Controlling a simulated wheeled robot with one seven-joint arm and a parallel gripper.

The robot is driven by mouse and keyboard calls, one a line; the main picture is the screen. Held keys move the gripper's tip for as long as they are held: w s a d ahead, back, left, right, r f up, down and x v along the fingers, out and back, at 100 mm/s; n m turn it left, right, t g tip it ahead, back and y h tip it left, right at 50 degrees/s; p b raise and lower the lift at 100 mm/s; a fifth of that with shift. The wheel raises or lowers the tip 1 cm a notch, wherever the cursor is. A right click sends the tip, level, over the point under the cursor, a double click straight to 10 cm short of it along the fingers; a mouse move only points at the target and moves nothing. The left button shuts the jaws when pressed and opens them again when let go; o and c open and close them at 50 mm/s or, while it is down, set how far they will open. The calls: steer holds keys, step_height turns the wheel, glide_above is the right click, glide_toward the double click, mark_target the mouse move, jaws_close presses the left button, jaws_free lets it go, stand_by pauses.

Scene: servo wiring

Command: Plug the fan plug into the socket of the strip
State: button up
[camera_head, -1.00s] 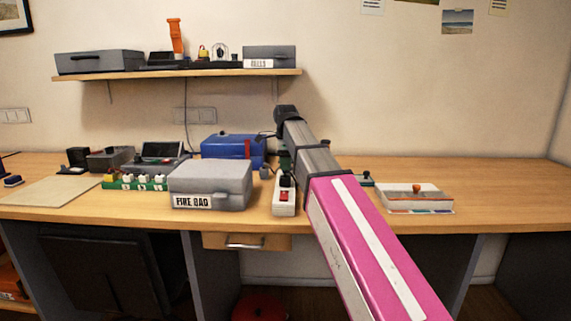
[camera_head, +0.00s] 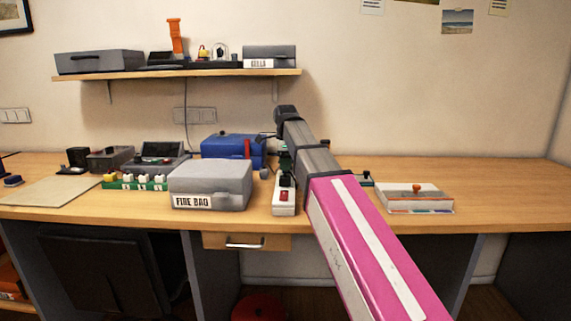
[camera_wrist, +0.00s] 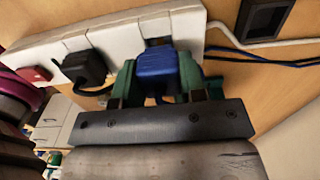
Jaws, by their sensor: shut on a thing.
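In the wrist view a white power strip (camera_wrist: 118,38) runs across the top, with a red switch (camera_wrist: 33,73) at its left end. A black plug (camera_wrist: 84,67) sits in one of its sockets. My gripper (camera_wrist: 157,72) has green fingers shut on a blue plug (camera_wrist: 156,64), right at the strip's face. A dark socket opening (camera_wrist: 157,42) shows just beyond the plug. I cannot tell whether its pins are in. In the head view the strip (camera_head: 284,209) stands on the desk, its far part hidden by my arm.
A grey box (camera_head: 210,178) labelled "FIRE BAG" stands left of the strip, and a blue case (camera_head: 225,146) behind it. A white box (camera_head: 414,198) lies right of my arm. White and blue cables (camera_wrist: 262,60) run right in the wrist view. The desk's right side is clear.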

steer(key=shift+f, duration=1.1)
steer(key=o, duration=1)
steer(key=shift+r, duration=0.1)
step_height(320, 180, up, 10)
steer(key=shift+f, duration=0.25)
steer(key=shift+r, duration=0.5)
